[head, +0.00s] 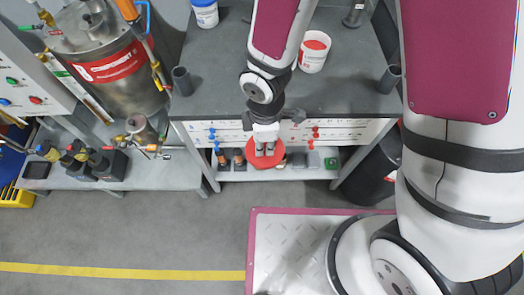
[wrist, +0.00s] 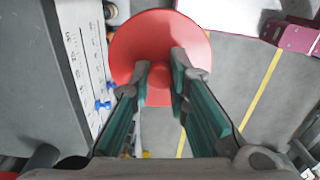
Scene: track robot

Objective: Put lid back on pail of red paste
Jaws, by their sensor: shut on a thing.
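The red lid (head: 257,162) is a round disc held in front of the workbench's front panel in the head view. In the wrist view the lid (wrist: 135,38) sits at the fingertips, its flat face towards the camera. My gripper (head: 265,149) is shut on the lid, and its green-padded fingers show in the wrist view (wrist: 160,65). The open white pail of red paste (head: 314,57) stands upright on the grey benchtop, beyond and to the right of my gripper. Red paste shows inside its rim.
A white pail with a blue lid (head: 205,14) stands at the back left of the benchtop (head: 215,100). Grey cylinders stand near the bench's left and right edges. Red and blue knobs line its front panel (head: 345,131). A steel tank (head: 120,85) stands to the left.

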